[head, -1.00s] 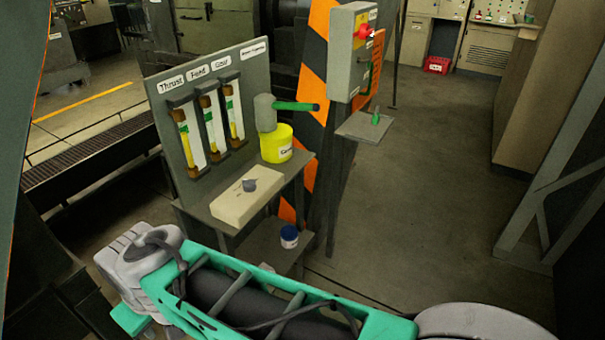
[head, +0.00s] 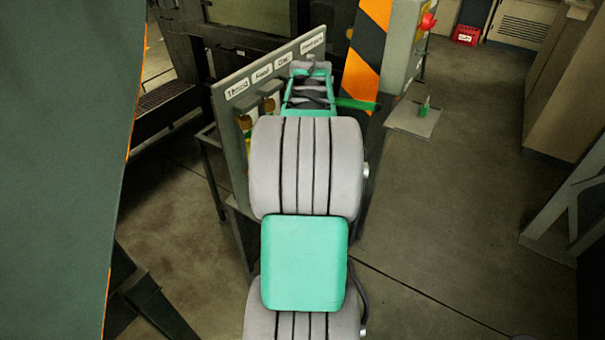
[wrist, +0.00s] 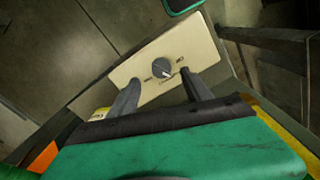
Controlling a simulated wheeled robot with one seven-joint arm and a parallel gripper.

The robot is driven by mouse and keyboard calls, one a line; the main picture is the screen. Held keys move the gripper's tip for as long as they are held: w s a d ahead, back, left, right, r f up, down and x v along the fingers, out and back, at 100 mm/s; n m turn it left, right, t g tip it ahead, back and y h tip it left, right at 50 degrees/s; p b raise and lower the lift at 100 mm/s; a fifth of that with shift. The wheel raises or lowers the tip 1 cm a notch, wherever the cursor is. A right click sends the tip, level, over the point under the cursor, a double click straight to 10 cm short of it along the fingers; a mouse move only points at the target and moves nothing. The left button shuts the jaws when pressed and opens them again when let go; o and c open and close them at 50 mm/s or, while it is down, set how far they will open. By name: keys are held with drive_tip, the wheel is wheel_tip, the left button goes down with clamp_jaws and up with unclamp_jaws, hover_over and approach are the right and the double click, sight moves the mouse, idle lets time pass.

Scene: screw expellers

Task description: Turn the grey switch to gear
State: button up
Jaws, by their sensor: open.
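The grey switch (wrist: 162,67) is a round knob on top of a beige box (wrist: 202,50), seen in the wrist view. Small labels sit on either side of it, too small to read surely. My gripper (wrist: 160,78) is open, with one dark finger on each side of the knob's near side. The fingers look empty; I cannot tell whether they touch the box. In the head view my arm covers the box, the switch and my fingers.
A grey panel (head: 259,92) with labels and gauges stands behind my arm. A green handle (head: 357,104) sticks out to its right. An orange-and-black striped post (head: 367,45) and a box with a red knob (head: 428,21) stand farther right.

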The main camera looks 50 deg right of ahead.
wheel_tip(320, 180, down, 6)
drive_tip(key=shift+w+a+r+p, duration=0.1)
drive_tip(key=shift+w+p, duration=0.05)
drive_tip(key=shift+p, duration=0.3)
clamp_jaws()
